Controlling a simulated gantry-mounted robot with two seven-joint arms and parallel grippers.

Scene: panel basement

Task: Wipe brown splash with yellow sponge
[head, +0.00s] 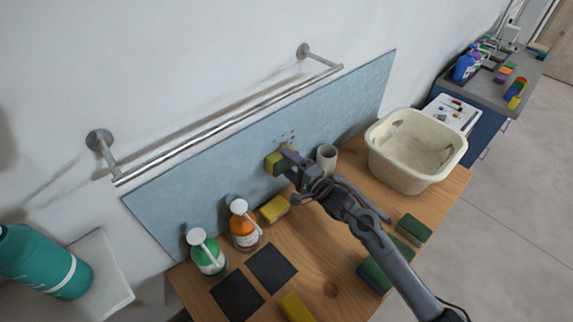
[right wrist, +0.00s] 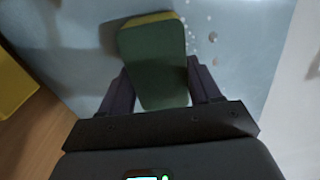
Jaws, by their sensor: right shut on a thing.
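My right gripper (head: 290,160) is shut on a yellow sponge (head: 274,164) with a green scouring side. The sponge is at the blue back panel (head: 345,105); I cannot tell whether it touches. The right wrist view shows the sponge's green face (right wrist: 155,62) between the fingers, with a yellow edge at the top. My left gripper is not in view.
An orange bottle (head: 245,232), a green bottle (head: 208,258) and another yellow sponge (head: 274,209) stand below the panel. A beige cup (head: 327,158) and a cream tub (head: 412,165) are to the right. A metal rail (head: 225,125) runs above the panel. Green sponges (head: 414,229) lie near my arm.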

